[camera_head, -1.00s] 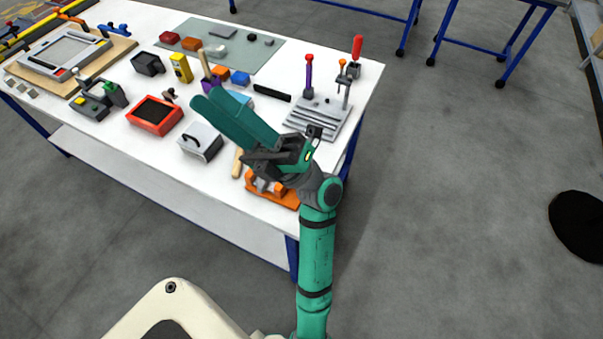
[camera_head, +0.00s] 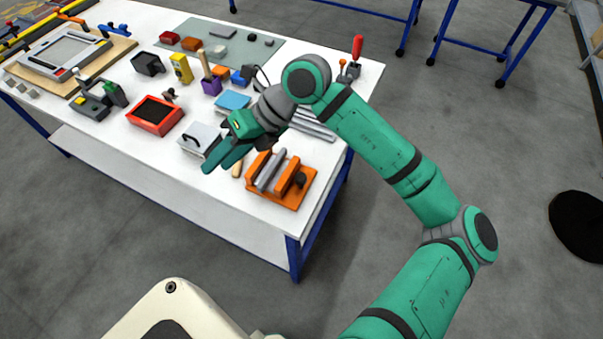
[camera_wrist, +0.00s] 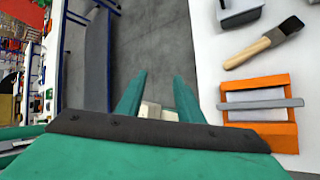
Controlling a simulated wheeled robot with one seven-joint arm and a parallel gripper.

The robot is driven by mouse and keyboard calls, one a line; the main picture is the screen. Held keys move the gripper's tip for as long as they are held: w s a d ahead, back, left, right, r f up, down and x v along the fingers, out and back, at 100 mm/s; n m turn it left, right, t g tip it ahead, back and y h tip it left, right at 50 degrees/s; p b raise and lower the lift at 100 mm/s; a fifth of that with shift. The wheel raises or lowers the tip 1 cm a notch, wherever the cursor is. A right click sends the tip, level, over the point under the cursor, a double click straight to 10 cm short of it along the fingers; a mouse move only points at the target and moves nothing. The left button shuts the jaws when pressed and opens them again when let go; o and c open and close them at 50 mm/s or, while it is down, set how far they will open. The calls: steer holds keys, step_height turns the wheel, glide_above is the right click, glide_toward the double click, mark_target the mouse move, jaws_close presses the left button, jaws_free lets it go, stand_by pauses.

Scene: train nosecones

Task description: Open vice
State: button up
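The orange vice (camera_head: 283,180) sits near the front right corner of the white table, with grey metal jaws or bars across it and a dark part at its right end. It also shows in the wrist view (camera_wrist: 258,84), to the right of my fingers, with a grey bar lying across it. I cannot tell how far apart its jaws are. My gripper (camera_head: 224,158) is left of the vice and above the table's front part, not touching it. Its two teal fingers (camera_wrist: 158,96) are apart in the wrist view, with nothing held between them.
A red-framed box (camera_head: 155,115) is farther left. A lever press with a red handle (camera_head: 356,52) stands behind my arm. The floor in front of the table is clear.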

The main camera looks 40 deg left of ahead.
steer(key=w+d+f+t+h, duration=0.2)
steer(key=w+d+f+t, duration=0.1)
steer(key=w, duration=0.3)
steer(key=m+t+h, duration=0.2)
steer(key=t+h, duration=0.1)
steer(key=t, duration=0.1)
glide_toward(301, 177)
steer(key=f, duration=0.9)
steer(key=shift+a, duration=0.2)
steer(key=c, duration=0.8)
